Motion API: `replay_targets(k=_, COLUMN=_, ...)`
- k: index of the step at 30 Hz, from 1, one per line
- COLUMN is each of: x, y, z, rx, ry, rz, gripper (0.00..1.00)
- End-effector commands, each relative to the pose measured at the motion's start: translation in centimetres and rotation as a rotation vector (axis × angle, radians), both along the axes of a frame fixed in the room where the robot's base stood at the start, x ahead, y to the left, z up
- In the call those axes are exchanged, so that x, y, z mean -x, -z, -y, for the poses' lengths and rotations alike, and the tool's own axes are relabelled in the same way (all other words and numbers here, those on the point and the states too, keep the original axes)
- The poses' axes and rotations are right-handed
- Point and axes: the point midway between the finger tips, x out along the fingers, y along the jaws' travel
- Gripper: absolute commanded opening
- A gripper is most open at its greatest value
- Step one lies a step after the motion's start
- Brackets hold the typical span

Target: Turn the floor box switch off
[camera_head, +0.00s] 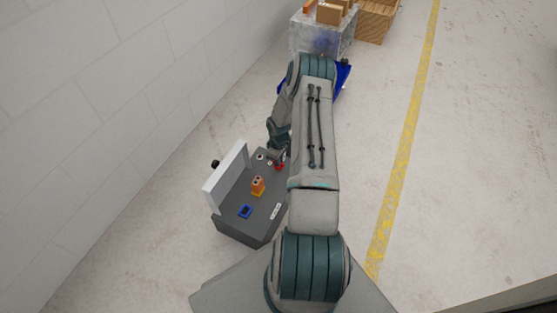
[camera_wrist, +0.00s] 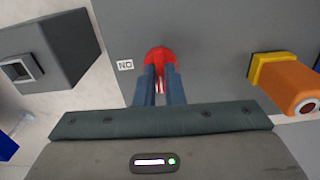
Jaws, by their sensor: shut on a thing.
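The floor box (camera_head: 248,221) is a dark grey box on the floor by the wall, with a light upright panel along its left side. Its red switch (camera_head: 280,166) sits at the far end of the top, and it shows in the wrist view (camera_wrist: 158,56) at the top middle, beside a white label (camera_wrist: 125,65) with letters. My gripper (camera_wrist: 158,88) reaches the red switch, its two fingers shut on it. The fingers hide part of the switch, so its exact position is unclear. In the head view my arm covers the box's right side.
An orange part (camera_head: 257,186) with a yellow base stands on the box top, close to the right of my fingers in the wrist view (camera_wrist: 296,88). A blue-framed socket (camera_head: 245,212) is nearer. Crates (camera_head: 376,20) stand far back. Open floor lies right.

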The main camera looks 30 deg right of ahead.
Motion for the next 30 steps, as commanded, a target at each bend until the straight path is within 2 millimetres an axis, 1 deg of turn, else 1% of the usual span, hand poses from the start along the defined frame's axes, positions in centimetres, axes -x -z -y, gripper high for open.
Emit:
replay_targets(k=7, x=0.14, y=0.01, z=0.04, rx=0.000, ry=-0.047, rz=-0.004, gripper=0.00)
replay_targets(k=19, x=0.15, y=0.02, z=-0.01, rx=0.000, ry=-0.054, rz=-0.004, gripper=0.00)
replay_targets(k=21, x=0.15, y=0.02, z=-0.01, rx=0.000, ry=-0.054, rz=-0.004, gripper=0.23)
replay_targets(k=22, x=0.14, y=0.02, z=-0.01, rx=0.000, ry=-0.054, rz=-0.004, gripper=0.31)
replay_targets(k=30, x=0.02, y=-0.04, z=-0.07, rx=0.000, ry=-0.053, rz=-0.001, gripper=0.31)
